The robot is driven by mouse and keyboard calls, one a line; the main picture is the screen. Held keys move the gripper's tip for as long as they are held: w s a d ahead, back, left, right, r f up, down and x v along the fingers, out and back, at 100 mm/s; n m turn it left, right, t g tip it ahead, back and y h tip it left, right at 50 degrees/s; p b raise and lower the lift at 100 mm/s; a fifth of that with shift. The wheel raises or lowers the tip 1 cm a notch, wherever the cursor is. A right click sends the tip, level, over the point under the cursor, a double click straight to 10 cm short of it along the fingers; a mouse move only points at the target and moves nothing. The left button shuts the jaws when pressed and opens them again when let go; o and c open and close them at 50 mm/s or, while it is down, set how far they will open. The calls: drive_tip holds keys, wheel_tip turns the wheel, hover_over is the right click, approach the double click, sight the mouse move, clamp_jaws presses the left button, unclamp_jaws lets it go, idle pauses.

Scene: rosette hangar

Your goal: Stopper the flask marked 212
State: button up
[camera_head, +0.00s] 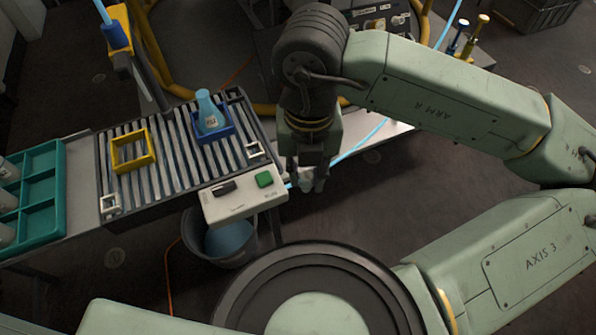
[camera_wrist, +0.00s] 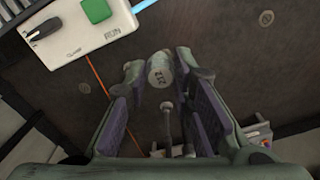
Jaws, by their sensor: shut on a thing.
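A blue conical flask (camera_head: 209,108) stands upright in a blue square holder on a ribbed shaker platform (camera_head: 185,180). Its label is too small to read, and I see no stopper in its neck. My gripper (camera_head: 306,182) is shut on a pale stopper (camera_wrist: 160,72), with the fingertips on either side of it. The stopper's face bears a mark that looks like 212. My gripper hangs just right of the control box, over the floor, to the right of and nearer than the flask.
A control box (camera_head: 242,195) with a green button and a black switch fronts the platform. An empty yellow holder (camera_head: 133,150) sits left of the flask. A teal rack (camera_head: 40,190) stands far left. A bucket (camera_head: 228,245) is below the control box.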

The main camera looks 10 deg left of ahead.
sight(307, 176)
drive_tip(key=shift+s+d+r, duration=0.15)
drive_tip(key=shift+r, duration=0.25)
drive_tip(key=shift+r+p, duration=0.35)
drive_tip(key=shift+r, duration=0.85)
drive_tip(key=w+a+r+p, duration=0.6)
drive_tip(key=w+a, duration=0.2)
drive_tip(key=a, duration=0.3)
drive_tip(key=w+a+f+p, duration=0.1)
drive_tip(key=w+a+p, duration=0.1)
drive_tip(key=a, duration=0.4)
drive_tip(key=w+a+f+p, duration=0.1)
drive_tip(key=w+a+p, duration=0.1)
drive_tip(key=w+a, duration=0.3)
drive_tip(key=shift+w+a, duration=0.25)
drive_tip(key=shift+a, duration=0.85)
drive_tip(key=shift+f+b, duration=0.4)
drive_tip(key=shift+b, duration=0.2)
